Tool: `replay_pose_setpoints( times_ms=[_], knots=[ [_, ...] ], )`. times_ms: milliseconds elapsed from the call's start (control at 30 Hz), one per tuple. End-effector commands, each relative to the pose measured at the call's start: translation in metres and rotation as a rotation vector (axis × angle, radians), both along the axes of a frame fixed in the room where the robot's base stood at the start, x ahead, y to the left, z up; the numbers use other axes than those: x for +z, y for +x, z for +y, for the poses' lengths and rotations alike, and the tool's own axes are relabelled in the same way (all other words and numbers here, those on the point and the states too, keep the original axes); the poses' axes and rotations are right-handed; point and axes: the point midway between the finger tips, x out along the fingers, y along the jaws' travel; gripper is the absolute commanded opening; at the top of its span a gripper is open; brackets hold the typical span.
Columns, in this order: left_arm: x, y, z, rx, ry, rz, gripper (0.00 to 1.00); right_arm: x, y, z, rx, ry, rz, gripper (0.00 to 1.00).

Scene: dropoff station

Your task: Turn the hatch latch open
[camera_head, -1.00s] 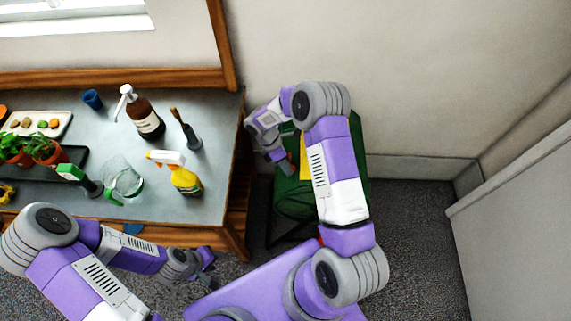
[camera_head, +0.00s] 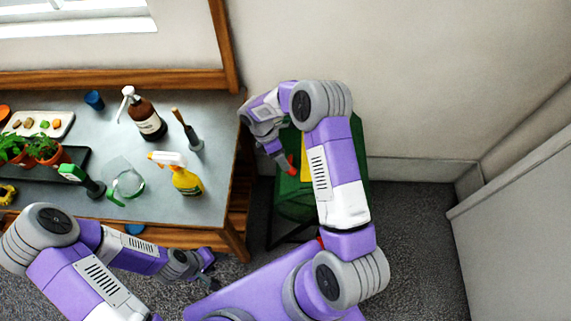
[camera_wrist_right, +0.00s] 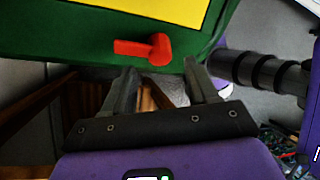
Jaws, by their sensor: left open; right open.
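The red latch handle (camera_wrist_right: 148,48) lies roughly level across the green hatch box (camera_wrist_right: 40,35), below a yellow panel (camera_wrist_right: 150,12), in the right wrist view. My right gripper (camera_wrist_right: 160,78) is open. Its fingertips are just below the latch, with its thick end above the gap between them; contact cannot be told. In the head view the right gripper (camera_head: 279,162) is beside the red latch (camera_head: 291,164), and my arm hides part of the green box (camera_head: 296,205). My left gripper (camera_head: 207,270) is open and empty in front of the table, away from the box.
The table (camera_head: 215,215) at left holds a yellow spray bottle (camera_head: 186,181), a brown pump bottle (camera_head: 148,124), a brush (camera_head: 187,132), a clear glass item (camera_head: 126,182) and plants (camera_head: 45,150). A wall stands behind the box. Grey floor (camera_head: 415,225) is open at right.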

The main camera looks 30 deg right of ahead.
Motion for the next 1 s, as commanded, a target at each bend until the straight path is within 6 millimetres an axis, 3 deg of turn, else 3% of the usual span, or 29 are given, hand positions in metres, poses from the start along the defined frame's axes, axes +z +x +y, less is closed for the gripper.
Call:
replay_pose_setpoints(
  times_ms=[233, 767, 867, 1000],
  knots=[
    [0.002, 0.0, 0.0, 0.0, 0.0, 0.0, 0.43, 0.026, 0.01, 0.007, 0.002, 0.001, 0.0, 0.59],
    [0.002, 0.0, 0.0, 0.0, 0.0, 0.0, 0.43, 0.027, 0.011, 0.007, 0.001, 0.0, 0.0, 0.59],
    [0.002, 0.0, 0.0, 0.0, 0.0, 0.0, 0.43, 0.023, 0.009, 0.01, -0.01, 0.008, -0.001, 0.59],
    [0.0, 0.0, 0.0, 0.0, 0.0, 0.0, 0.43, -0.006, -0.008, 0.03, -0.106, 0.068, -0.034, 0.59]
  ],
)
